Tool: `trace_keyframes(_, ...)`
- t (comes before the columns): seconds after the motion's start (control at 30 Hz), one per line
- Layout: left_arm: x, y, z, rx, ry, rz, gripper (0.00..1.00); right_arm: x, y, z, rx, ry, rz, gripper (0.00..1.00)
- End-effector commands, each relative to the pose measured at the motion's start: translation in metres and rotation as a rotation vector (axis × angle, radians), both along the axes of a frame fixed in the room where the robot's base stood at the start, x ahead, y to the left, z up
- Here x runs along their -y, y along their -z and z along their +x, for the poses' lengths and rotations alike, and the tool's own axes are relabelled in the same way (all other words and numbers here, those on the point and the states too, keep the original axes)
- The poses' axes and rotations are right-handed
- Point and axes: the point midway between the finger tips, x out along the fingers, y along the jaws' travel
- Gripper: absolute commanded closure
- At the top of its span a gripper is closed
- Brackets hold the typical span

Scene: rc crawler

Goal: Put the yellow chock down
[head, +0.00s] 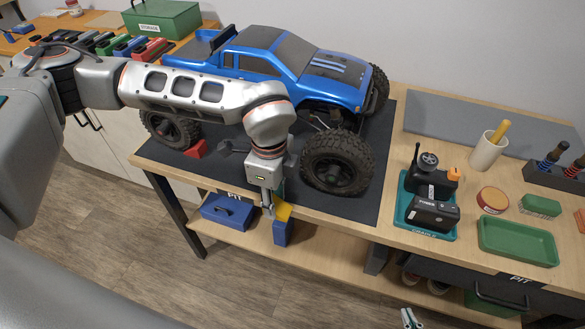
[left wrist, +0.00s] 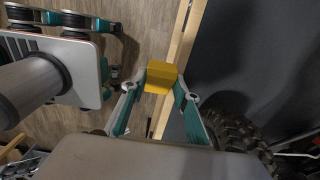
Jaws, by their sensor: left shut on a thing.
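The yellow chock (head: 284,211) is held by my left gripper (head: 268,206) at the front edge of the bench, beside the truck's front wheel (head: 338,163). In the left wrist view the chock (left wrist: 162,76) sits between the two teal-padded fingertips, over the wooden bench edge and the floor. The blue truck (head: 290,60) stands on the dark mat (head: 358,207). A red chock (head: 197,149) lies by its rear wheel (head: 170,128).
A teal cradle (head: 408,222) with black devices, a white cup (head: 487,152), a green tray (head: 517,243) and a red-lidded tin (head: 492,199) stand on the right of the bench. A blue toolbox (head: 228,209) is on the lower shelf. Bare mat lies right of the front wheel.

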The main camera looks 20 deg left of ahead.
Motion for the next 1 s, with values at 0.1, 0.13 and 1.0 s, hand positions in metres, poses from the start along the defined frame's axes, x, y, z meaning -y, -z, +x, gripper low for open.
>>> trace_keyframes(0.1,0.001,0.000,0.031,0.003,-0.002,0.001,0.93,0.000,0.001,0.000,-0.001,0.000,0.000,1.00)
trace_keyframes(0.13,0.001,0.001,0.038,0.002,-0.003,0.002,0.93,0.000,0.002,0.000,-0.001,0.000,0.000,1.00)
trace_keyframes(1.0,0.004,0.016,0.121,0.000,0.003,0.000,0.93,0.003,0.004,0.003,0.006,0.001,-0.009,1.00)
